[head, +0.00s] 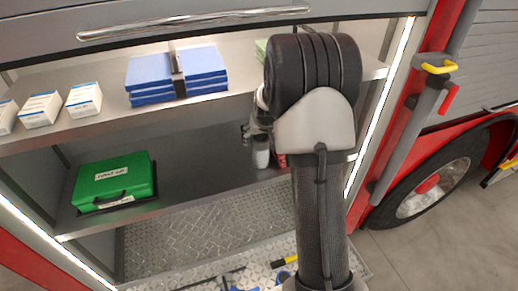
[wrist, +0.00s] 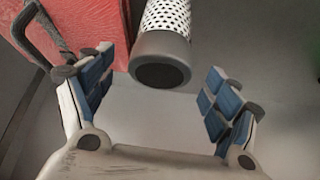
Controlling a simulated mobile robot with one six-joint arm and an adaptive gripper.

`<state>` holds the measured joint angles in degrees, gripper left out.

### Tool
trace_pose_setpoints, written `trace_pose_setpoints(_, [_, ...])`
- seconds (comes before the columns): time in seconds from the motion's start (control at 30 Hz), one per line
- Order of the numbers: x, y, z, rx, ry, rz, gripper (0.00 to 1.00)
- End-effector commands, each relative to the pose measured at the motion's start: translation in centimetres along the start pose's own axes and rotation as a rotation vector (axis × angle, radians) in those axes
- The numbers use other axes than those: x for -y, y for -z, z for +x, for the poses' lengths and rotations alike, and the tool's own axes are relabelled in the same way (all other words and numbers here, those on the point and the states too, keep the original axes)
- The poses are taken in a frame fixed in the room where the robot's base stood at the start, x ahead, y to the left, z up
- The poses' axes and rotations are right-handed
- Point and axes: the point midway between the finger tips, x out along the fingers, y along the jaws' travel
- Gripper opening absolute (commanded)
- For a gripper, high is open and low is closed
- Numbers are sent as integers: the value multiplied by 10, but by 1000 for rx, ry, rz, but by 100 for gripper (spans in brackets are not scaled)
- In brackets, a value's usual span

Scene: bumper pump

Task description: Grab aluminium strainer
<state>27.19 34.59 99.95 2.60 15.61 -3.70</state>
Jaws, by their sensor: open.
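The aluminium strainer (wrist: 166,18), a perforated silvery cylinder with a dark grey end, shows at the top middle of the wrist view. My gripper (wrist: 157,66) is open, with its blue-padded fingers to the left and right of the strainer's grey end. No contact between fingers and strainer is visible. In the head view, a small pale cylinder (head: 261,152), likely the strainer, stands on the lower shelf just below my gripper. My arm hides much of that area, and the strainer's far end is cut off in the wrist view.
A red object (wrist: 75,30) with a dark handle is close by my left finger in the wrist view. A green case (head: 114,182) lies left on the lower shelf (head: 185,190). Blue packs (head: 205,66) and white boxes (head: 84,98) occupy the upper shelf, above the lower compartment.

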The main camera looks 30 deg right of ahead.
Motion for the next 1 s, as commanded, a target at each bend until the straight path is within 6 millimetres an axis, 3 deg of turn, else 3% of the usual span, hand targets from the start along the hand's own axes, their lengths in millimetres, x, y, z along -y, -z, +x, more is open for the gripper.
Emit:
trace_pose_setpoints(0.2, [0,1,24,0,0,-1,82])
trace_pose_setpoints(0.47, [0,1,26,0,0,-1,81])
trace_pose_setpoints(1.0, [0,0,25,0,0,-1,45])
